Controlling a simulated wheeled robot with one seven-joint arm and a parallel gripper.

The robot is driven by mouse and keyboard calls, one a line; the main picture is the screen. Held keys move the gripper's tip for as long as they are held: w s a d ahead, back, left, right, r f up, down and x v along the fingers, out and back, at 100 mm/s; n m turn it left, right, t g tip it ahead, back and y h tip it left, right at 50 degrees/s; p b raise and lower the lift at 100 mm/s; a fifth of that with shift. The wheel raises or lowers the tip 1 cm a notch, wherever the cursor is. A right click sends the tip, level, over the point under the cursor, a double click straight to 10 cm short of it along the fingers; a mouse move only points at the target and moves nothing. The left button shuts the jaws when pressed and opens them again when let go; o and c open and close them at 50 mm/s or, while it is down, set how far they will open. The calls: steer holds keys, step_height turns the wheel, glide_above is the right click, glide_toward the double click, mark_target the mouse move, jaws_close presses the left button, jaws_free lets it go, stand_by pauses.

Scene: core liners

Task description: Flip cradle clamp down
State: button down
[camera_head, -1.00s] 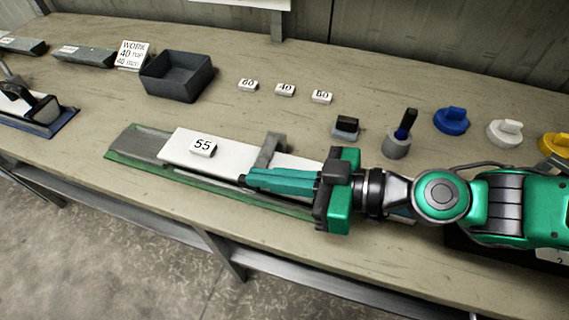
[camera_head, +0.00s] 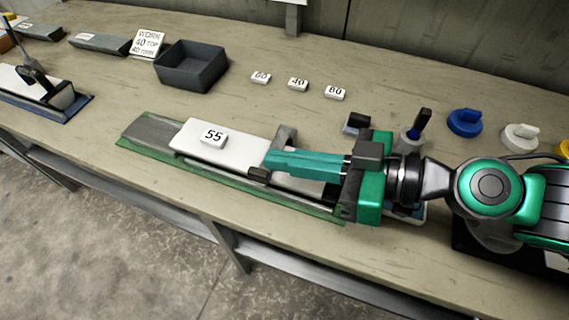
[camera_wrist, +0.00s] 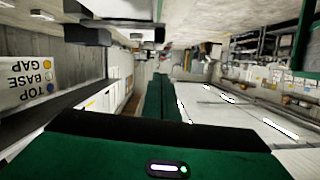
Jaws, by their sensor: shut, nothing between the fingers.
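The green-based cradle (camera_head: 150,131) lies along the bench's front side, with a white slab (camera_head: 185,140) on it bearing a "55" block (camera_head: 213,137). The clamp (camera_head: 285,140) shows as a grey upright bracket over the cradle, behind my fingers. A small dark piece (camera_head: 258,175), perhaps the clamp's lever end, shows just below my fingertips. My gripper (camera_head: 268,162) is shut and empty, its teal fingers lying lengthwise over the cradle's right part. I cannot tell whether they touch the clamp. In the wrist view the shut fingers (camera_wrist: 160,100) point away and the clamp is not identifiable.
A dark open bin (camera_head: 190,66) and small "60", "40" and "80" blocks (camera_head: 298,84) stand behind the cradle. Another cradle (camera_head: 60,110) lies at left. The bench's front edge is close.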

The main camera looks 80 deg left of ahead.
steer(key=v, duration=0.8)
steer(key=shift+d, duration=0.1)
stand_by(0.3)
